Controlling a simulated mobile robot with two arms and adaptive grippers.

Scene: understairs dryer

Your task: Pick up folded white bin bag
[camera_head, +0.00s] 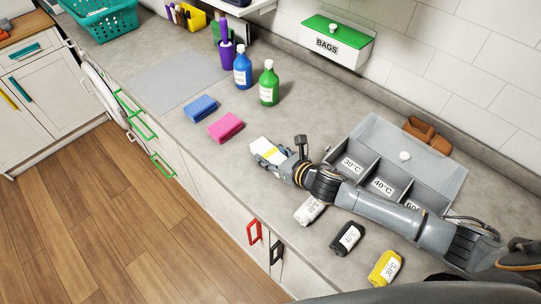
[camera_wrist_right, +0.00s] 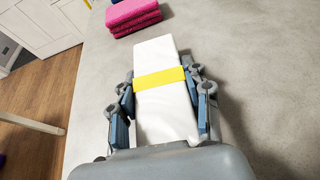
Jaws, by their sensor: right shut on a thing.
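The folded white bin bag (camera_wrist_right: 160,63) has a yellow band across it. In the right wrist view it lies lengthwise between the two fingers of my right gripper (camera_wrist_right: 164,100), which is shut on it from both sides. In the head view the white bag (camera_head: 262,146) shows at the tip of my right gripper (camera_head: 282,160), over the grey counter. I cannot tell whether the bag touches the counter or is just above it. My left gripper is not in view.
Pink folded cloths (camera_head: 225,127) and blue ones (camera_head: 200,108) lie beyond the bag. Green (camera_head: 268,86) and blue (camera_head: 242,68) bottles stand behind. A BAGS box (camera_head: 335,42) is on the wall.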

